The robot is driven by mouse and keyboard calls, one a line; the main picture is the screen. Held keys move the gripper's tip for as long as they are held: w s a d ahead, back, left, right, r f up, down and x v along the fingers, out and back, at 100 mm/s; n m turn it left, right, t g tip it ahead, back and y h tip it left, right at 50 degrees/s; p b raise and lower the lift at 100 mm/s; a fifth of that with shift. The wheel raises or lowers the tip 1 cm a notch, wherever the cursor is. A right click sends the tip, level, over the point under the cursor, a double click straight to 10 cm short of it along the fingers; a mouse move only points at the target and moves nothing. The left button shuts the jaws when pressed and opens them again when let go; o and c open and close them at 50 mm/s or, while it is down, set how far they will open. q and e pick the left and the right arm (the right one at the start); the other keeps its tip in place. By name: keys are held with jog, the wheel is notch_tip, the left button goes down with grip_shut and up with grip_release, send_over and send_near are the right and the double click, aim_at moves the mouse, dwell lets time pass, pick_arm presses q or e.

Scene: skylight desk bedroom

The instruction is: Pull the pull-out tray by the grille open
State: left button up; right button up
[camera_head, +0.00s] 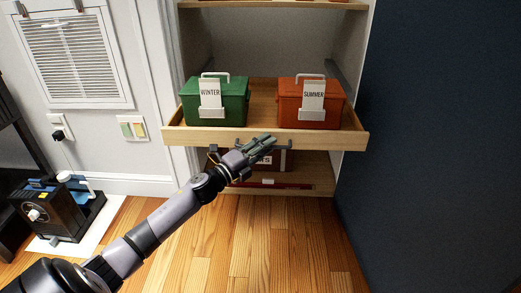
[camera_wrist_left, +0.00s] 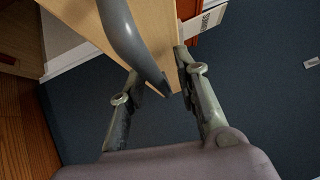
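The wooden pull-out tray (camera_head: 180,136) sits in the closet to the right of the white wall grille (camera_head: 75,65). Its front board overlaps the closet's side edges and seems to stand forward of them. A grey bar handle (camera_head: 287,147) runs along the front, partly hidden by my left gripper (camera_head: 268,143). In the left wrist view, the curved handle (camera_wrist_left: 128,38) passes at the gap between the two fingers of this gripper (camera_wrist_left: 158,72). The fingers are apart, and I see no clear grip on the handle. My right gripper is not in view.
A green WINTER box (camera_head: 232,105) and an orange SUMMER box (camera_head: 292,108) stand on the tray. A labelled box (camera_head: 276,160) sits below it. A dark blue panel (camera_head: 440,130) rises at right. The wooden floor (camera_head: 250,245) in front is clear.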

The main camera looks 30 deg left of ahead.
pick_arm(q)
jog(key=v, duration=1.2)
dwell(0.3)
